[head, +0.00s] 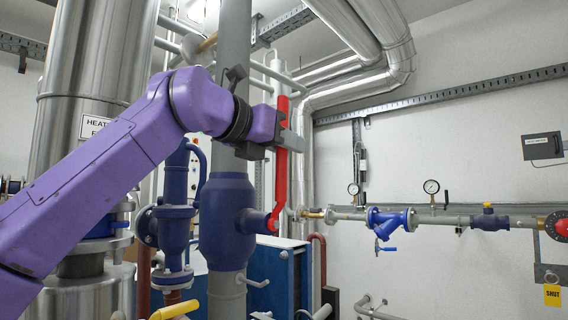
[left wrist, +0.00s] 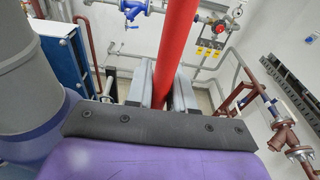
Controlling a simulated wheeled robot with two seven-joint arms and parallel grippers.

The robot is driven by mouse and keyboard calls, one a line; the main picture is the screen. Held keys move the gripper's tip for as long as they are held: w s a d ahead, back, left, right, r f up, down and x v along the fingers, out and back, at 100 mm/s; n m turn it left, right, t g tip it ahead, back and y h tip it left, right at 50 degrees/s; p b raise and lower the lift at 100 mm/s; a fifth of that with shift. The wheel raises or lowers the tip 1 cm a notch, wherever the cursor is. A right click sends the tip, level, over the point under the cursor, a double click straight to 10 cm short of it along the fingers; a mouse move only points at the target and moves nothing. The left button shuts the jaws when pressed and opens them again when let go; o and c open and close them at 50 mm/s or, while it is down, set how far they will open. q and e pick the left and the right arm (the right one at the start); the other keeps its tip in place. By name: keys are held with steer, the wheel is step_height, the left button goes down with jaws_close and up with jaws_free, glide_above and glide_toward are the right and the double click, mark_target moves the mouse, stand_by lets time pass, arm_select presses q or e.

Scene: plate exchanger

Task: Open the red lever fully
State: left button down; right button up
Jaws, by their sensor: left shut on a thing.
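The red lever (head: 281,170) stands nearly upright on the right side of a blue valve body (head: 226,222) on a grey vertical pipe. Its lower end bends toward the valve's stem. My left gripper (head: 284,140) reaches in from the left and is shut on the lever's upper part. In the left wrist view the red lever (left wrist: 177,45) runs up between the two grey fingers (left wrist: 164,88), which close around it. The fingers hide part of the lever. My right gripper is not in view.
A thin pipe with pressure gauges (head: 431,187) and a blue strainer (head: 390,222) runs along the right wall. A blue cabinet (head: 283,270) stands behind the valve. A yellow handle (head: 174,311) is at the bottom left. A large metal column (head: 92,60) stands left.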

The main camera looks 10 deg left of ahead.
arm_select(q)
steer(key=shift+s+f, duration=0.15)
steer(key=shift+f, duration=0.1)
steer(key=c, duration=1.1)
jaws_free()
steer(key=shift+s+a, duration=0.1)
steer(key=shift+o, duration=0.2)
steer(key=shift+s+a+r, duration=0.1)
steer(key=shift+s+a+b, duration=0.15)
steer(key=shift+s+b, duration=0.15)
steer(key=shift+b, duration=0.05)
steer(key=f+b+v, duration=0.1)
steer(key=v, duration=0.5)
steer(key=shift+s+a+r+b, duration=0.15)
steer(key=shift+s+r+b, duration=0.15)
steer(key=shift+r, duration=0.15)
